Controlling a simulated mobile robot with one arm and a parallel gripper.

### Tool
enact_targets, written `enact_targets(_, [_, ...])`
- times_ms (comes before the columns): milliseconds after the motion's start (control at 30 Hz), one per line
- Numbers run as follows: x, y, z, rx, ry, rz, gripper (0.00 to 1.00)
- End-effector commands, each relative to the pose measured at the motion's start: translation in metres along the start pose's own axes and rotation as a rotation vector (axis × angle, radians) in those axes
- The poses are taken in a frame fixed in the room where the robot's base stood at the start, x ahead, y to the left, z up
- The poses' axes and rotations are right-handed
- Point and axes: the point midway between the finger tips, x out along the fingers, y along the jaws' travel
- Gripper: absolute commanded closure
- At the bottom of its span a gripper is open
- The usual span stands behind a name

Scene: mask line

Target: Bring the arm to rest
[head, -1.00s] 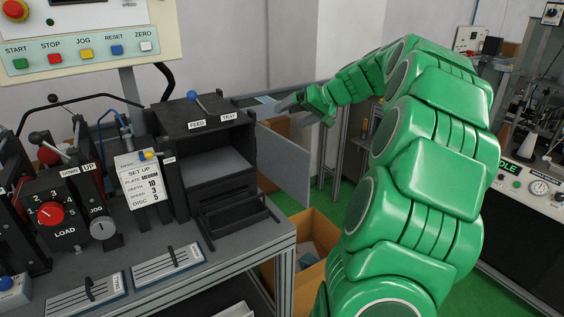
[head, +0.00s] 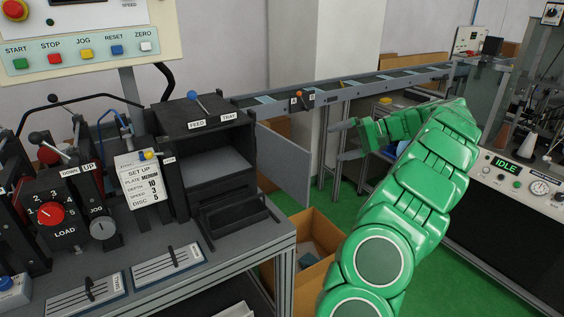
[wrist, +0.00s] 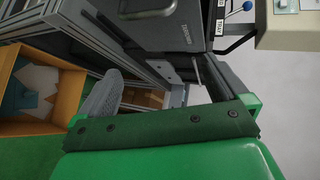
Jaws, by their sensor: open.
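My green arm rises from the bottom of the head view and bends to the left at its upper end. My gripper (head: 345,140) points left in front of the conveyor's supports, and it is open and holds nothing. In the wrist view its two dark fingers (wrist: 160,88) show apart, with the feeder machine and a cardboard box beyond them. It touches nothing that I can make out.
The feeder (head: 208,160) stands on the grey bench at left, beside the load panel (head: 62,222). A cardboard box (head: 318,226) sits on the green floor. A conveyor (head: 350,90) runs behind. A machine marked IDLE (head: 507,165) stands at right.

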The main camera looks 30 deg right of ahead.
Motion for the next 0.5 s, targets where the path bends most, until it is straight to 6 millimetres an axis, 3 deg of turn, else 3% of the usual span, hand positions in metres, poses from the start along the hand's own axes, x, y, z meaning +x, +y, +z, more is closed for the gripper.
enact_targets(267, [0.007, 0.003, 0.002, 0.014, -0.009, -0.007, 0.0])
enact_targets(500, [0.038, 0.004, 0.002, 0.015, -0.013, -0.007, 0.0])
